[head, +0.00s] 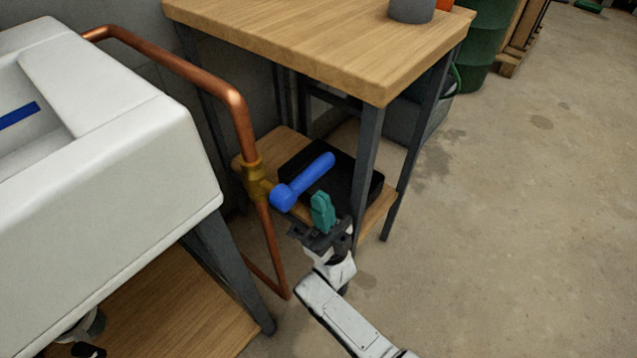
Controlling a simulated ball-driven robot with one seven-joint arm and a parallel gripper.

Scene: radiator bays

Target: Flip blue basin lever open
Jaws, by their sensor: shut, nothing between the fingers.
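The blue lever (305,179) belongs to a brass valve (256,181) on the copper pipe (240,112) beside the white basin (115,140). The lever points away from the pipe, up and to the right in the head view, with its thick round end at the valve. My gripper (322,212) has teal fingers and is shut and empty. It shows just below and right of the lever. A small gap shows between the fingertips and the lever, but I cannot tell their distance in depth.
A wooden table (330,40) with dark metal legs stands behind the lever, its near leg (366,165) just right of my gripper. A black box (345,183) lies on its lower shelf. A grey cup (411,10) stands on top. Open concrete floor (510,220) lies to the right.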

